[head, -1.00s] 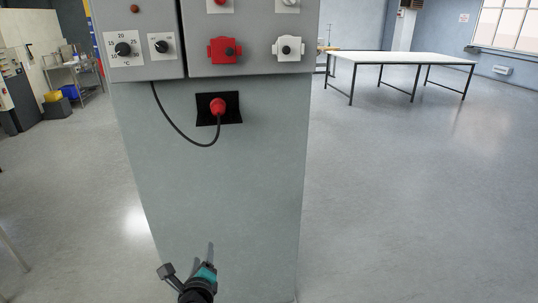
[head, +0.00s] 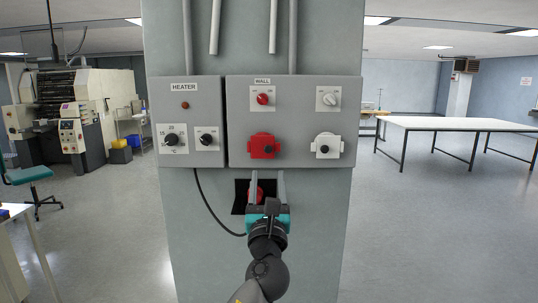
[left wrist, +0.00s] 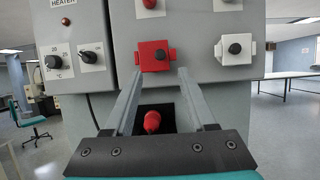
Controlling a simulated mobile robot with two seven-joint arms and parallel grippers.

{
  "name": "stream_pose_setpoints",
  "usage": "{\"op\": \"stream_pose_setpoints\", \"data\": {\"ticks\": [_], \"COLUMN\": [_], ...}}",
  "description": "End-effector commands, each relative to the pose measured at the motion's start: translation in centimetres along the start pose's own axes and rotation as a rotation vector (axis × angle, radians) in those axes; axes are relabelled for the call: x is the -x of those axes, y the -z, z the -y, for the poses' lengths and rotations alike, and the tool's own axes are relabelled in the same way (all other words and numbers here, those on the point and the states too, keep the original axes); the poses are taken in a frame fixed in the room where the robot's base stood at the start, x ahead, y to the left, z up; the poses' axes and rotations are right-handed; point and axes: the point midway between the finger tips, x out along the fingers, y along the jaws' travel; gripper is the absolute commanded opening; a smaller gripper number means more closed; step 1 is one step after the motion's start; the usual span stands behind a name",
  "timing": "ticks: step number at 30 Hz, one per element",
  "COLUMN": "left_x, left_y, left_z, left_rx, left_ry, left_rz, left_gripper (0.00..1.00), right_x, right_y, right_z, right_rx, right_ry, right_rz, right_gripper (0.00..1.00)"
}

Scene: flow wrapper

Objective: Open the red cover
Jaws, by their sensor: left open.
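The red cover (head: 262,146) is on the lower left of the WALL panel (head: 310,92), with a dark knob on it. It looks closed. It also shows in the left wrist view (left wrist: 154,55), just beyond the fingertips. My left gripper (head: 268,178) is open and empty, with its two fingers pointing up at the pillar just below the panel. A red plug (head: 255,194) sits in a black socket plate behind the fingers. In the left wrist view the plug (left wrist: 152,122) shows between the fingers. My right gripper is not in view.
A white cover (head: 326,146) is right of the red one, with a red switch (head: 263,99) and a grey switch (head: 329,99) above. The HEATER box (head: 187,120) is left, its black cable (head: 213,213) hanging below. A white table (head: 455,124) stands far right.

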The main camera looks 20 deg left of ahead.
Motion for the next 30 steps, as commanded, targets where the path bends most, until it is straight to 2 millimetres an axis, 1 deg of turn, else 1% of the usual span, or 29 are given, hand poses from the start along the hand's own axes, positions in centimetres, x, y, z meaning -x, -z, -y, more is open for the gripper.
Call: {"op": "stream_pose_setpoints", "data": {"ticks": [1, 6, 12, 15, 21, 30], "left_x": [-1.0, -3.8, -6.7, -7.6, -8.7, -8.9], "left_y": [-0.1, 0.0, 0.1, 0.1, 0.1, 0.1], "left_z": [-0.1, 0.0, 0.0, 0.0, 0.0, 0.0], "left_rx": [0.0, 0.001, 0.003, 0.003, 0.003, 0.004], "left_ry": [-0.002, -0.002, -0.001, 0.0, 0.0, 0.0], "left_rz": [0.0, -0.001, -0.002, -0.001, -0.001, -0.002], "left_gripper": [0.56, 0.56, 0.56, 0.56, 0.56, 0.56], "right_x": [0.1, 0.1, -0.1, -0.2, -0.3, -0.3], "right_y": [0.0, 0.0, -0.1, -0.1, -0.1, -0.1], "right_z": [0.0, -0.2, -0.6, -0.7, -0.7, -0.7], "right_rx": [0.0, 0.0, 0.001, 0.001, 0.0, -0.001], "right_ry": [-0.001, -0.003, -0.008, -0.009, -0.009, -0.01], "right_rz": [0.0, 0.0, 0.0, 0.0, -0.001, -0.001], "right_gripper": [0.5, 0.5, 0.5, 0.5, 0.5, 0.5]}}
